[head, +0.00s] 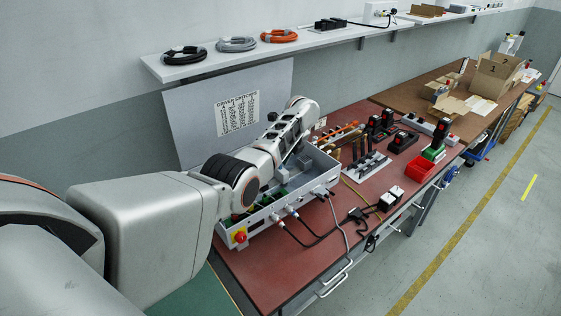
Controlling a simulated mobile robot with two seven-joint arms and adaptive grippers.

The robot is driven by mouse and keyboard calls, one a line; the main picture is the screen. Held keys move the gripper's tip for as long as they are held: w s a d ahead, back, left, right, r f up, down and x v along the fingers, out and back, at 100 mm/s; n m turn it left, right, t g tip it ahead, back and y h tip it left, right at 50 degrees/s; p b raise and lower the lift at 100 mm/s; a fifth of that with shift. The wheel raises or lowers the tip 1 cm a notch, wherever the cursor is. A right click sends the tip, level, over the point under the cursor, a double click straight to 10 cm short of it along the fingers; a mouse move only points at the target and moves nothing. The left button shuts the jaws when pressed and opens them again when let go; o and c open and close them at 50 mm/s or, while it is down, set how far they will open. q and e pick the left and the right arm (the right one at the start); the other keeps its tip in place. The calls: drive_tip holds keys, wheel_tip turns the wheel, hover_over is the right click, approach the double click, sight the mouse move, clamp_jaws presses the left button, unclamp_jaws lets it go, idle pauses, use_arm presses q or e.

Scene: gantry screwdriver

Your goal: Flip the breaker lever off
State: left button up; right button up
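A grey open-topped electrical box (262,219) stands on the red bench top. Its raised lid or backing panel (190,124) carries a printed sheet headed "DRIVER SWITCHES" (237,113). Green and grey parts show inside the box. I cannot make out a breaker lever; my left arm covers much of the interior. The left arm reaches in from the left over the box, and its gripper fingers are hidden behind the arm. My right gripper is outside the picture.
Cables run from the box's front across the red bench (262,278). A tool rack (366,166), a red bin (420,169) and black-and-red tools stand to the right. Cartons (494,75) lie farther back. A wall shelf (160,69) with coiled cables runs above.

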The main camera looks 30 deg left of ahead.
use_arm(q)
clamp_jaws()
drive_tip(key=shift+s+d+f+t+y, duration=0.1)
drive_tip(key=shift+d+t+y, duration=0.2)
drive_tip(key=shift+y, duration=0.4)
drive_tip(key=shift+s+d+t+y, duration=0.1)
drive_tip(key=shift+d+t+y, duration=0.2)
drive_tip(key=shift+y, duration=0.4)
drive_tip(key=shift+s+d+f+t+y, duration=0.15)
drive_tip(key=shift+d+t+y, duration=0.2)
drive_tip(key=shift+y, duration=0.6)
drive_tip(key=shift+s+d+f+t+y, duration=0.1)
drive_tip(key=shift+d+t+y, duration=0.2)
drive_tip(key=shift+y, duration=0.65)
drive_tip(key=shift+a, duration=0.1)
